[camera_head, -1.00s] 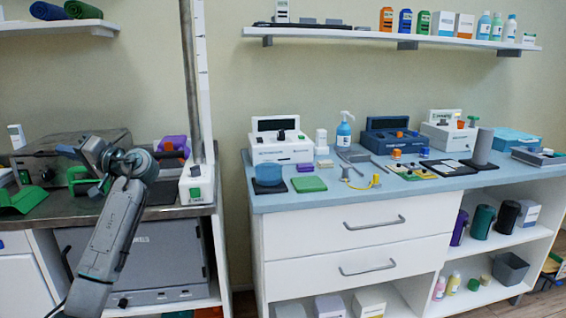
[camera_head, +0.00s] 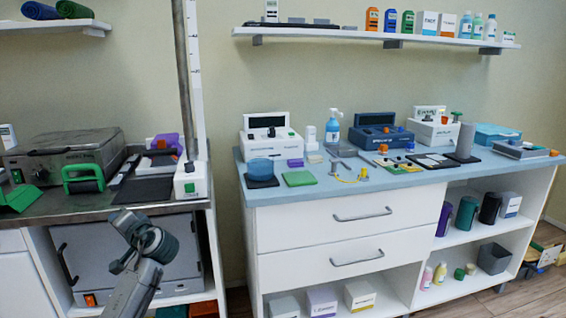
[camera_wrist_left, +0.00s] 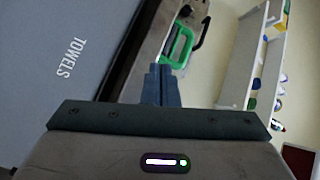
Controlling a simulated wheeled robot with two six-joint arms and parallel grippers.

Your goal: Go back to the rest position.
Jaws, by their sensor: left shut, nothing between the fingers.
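My left gripper (camera_head: 126,222) is in front of the grey cabinet under the left bench, below the bench's front edge in the head view. In the left wrist view its two dark fingers (camera_wrist_left: 161,75) are together with nothing between them. It touches nothing that I can see. My left arm comes up from the bottom of the head view, folded at the wrist. My right gripper is in neither view.
The grey cabinet (camera_head: 190,262) stands close behind my left gripper; its towels label (camera_wrist_left: 70,57) shows in the wrist view. Above is the metal bench (camera_head: 90,212) with a green-handled item (camera_head: 84,178). The blue-topped counter (camera_head: 225,178) stands to the right, with bare floor before it.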

